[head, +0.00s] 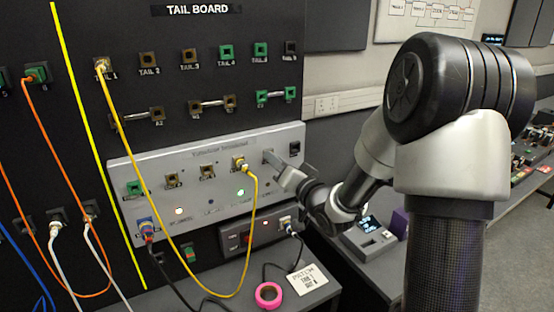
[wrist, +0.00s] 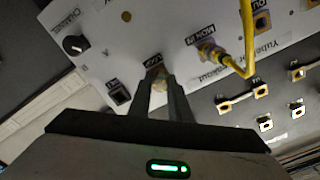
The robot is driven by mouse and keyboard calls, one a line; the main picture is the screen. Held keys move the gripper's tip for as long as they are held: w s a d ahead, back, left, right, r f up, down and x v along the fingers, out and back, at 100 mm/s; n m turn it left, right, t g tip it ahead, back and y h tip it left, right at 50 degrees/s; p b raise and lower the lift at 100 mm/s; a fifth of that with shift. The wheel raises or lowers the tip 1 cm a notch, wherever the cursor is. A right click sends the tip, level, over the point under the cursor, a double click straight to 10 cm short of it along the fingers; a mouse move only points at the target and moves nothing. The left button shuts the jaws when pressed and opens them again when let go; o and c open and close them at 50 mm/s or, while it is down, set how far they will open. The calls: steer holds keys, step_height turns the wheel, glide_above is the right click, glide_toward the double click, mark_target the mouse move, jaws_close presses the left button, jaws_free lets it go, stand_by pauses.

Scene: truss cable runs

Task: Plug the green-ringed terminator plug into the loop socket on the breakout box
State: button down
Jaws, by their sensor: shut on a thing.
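The breakout box (head: 200,198) is a pale grey panel on the dark tail board. My gripper (head: 280,169) is at its upper right part, with the fingers pointing at the panel. In the wrist view my gripper (wrist: 160,82) is shut on a small pale, yellowish piece, the terminator plug (wrist: 160,87), of which little shows. Its green ring is not visible. The plug is at the loop socket (wrist: 154,72), mostly hidden behind the fingertips. I cannot tell whether the plug is seated in it or just in front.
A yellow cable plug (wrist: 207,52) sits in the socket beside the fingers, its cable arching away. A dark socket (wrist: 118,92) and black knob (wrist: 74,45) are on the other side. A pink tape roll (head: 268,294) and paper note (head: 307,280) lie on the bench below.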

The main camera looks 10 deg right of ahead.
steer(key=shift+w+r+m, duration=0.1)
steer(key=shift+r+m, duration=0.1)
steer(key=shift+m, duration=0.2)
steer(key=shift+w+m+p, duration=0.1)
steer(key=shift+m+p, duration=0.7)
steer(key=shift+m, duration=0.6)
steer(key=shift+a, duration=0.1)
steer(key=c, duration=1.6)
jaws_free()
steer(key=shift+w+f, duration=0.1)
steer(key=shift+o, duration=0.2)
steer(key=shift+f, duration=0.1)
steer(key=shift+v, duration=2.65)
